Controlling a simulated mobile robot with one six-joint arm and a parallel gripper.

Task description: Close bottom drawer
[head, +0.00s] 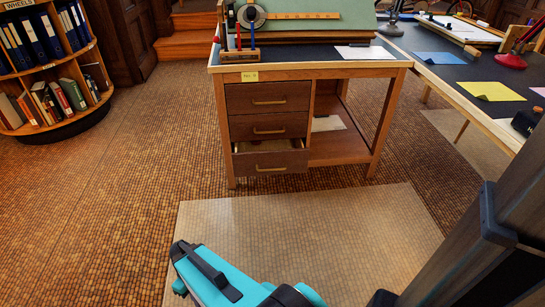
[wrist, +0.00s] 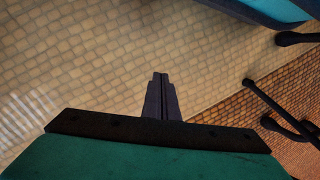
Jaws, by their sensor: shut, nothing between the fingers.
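The bottom drawer (head: 270,162) of the wooden desk is pulled out part way in the head view. Its dark front has a brass handle (head: 271,168), and its open inside shows behind the front. The two drawers above it, the middle one (head: 269,126) and the top one (head: 267,97), are closed. My gripper (wrist: 160,80) shows in the wrist view with its dark fingers together and nothing between them, over the tiled floor. In the head view my teal arm is low in the foreground, well apart from the desk; the fingertips are not seen there.
A clear floor mat (head: 310,215) lies before the desk, with free floor around it. A round bookcase (head: 55,75) stands at the left. A second table (head: 460,75) with papers runs along the right. An open shelf (head: 340,147) is right of the drawers.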

